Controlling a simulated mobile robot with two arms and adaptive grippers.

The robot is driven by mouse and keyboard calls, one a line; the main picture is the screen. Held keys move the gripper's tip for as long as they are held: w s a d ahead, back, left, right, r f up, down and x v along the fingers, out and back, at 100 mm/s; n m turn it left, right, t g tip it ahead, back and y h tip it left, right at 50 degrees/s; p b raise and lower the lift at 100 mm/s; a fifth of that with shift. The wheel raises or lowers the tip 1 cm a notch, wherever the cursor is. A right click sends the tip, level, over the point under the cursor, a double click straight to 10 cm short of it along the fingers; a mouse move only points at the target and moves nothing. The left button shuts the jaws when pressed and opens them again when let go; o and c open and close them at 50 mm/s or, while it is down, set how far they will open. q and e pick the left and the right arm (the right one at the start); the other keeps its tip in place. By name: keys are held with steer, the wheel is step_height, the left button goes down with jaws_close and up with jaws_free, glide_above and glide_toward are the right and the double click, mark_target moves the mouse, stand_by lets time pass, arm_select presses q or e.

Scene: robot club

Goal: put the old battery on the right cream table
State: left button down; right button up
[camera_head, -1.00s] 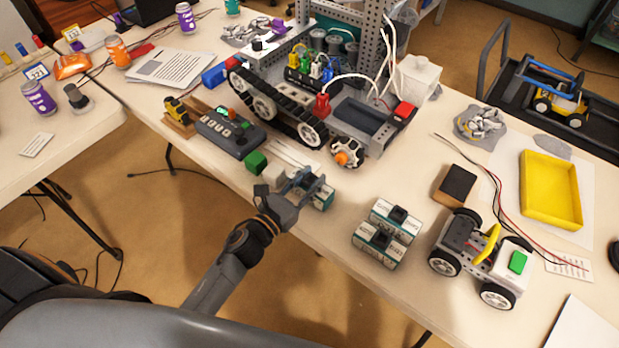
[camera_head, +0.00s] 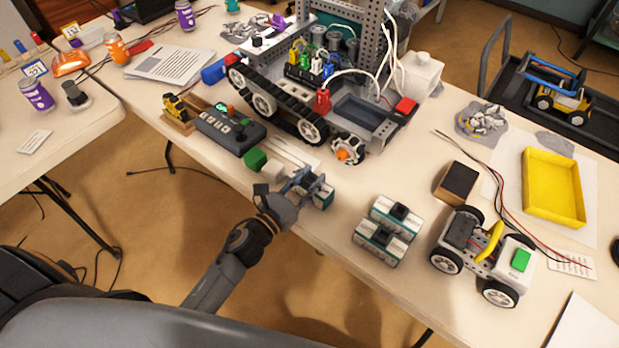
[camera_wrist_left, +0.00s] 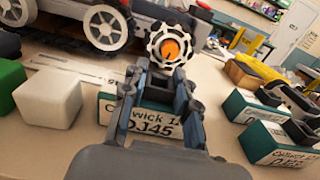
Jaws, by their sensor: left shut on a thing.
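My left gripper (camera_head: 309,187) is shut on a teal and white labelled battery (camera_head: 324,197) near the front edge of the right cream table (camera_head: 335,255). In the left wrist view the gripper fingers (camera_wrist_left: 160,95) stand on either side of the battery (camera_wrist_left: 112,108), covering part of its label. I cannot tell whether it rests on the table or is slightly raised. Two similar batteries, a rear one (camera_head: 396,214) and a front one (camera_head: 379,245), sit side by side to the right. My right gripper is not in view.
A small wheeled car (camera_head: 488,258) and yellow tray (camera_head: 553,188) are at right. The left cream table (camera_head: 70,135) stands apart across a gap.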

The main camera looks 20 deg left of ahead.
arm_select(q)
steer(key=shift+r, duration=0.1)
steer(key=c, duration=0.9)
jaws_free()
steer(key=shift+c, duration=0.2)
steer(key=shift+r+p, duration=2.95)
steer(key=shift+r, duration=0.5)
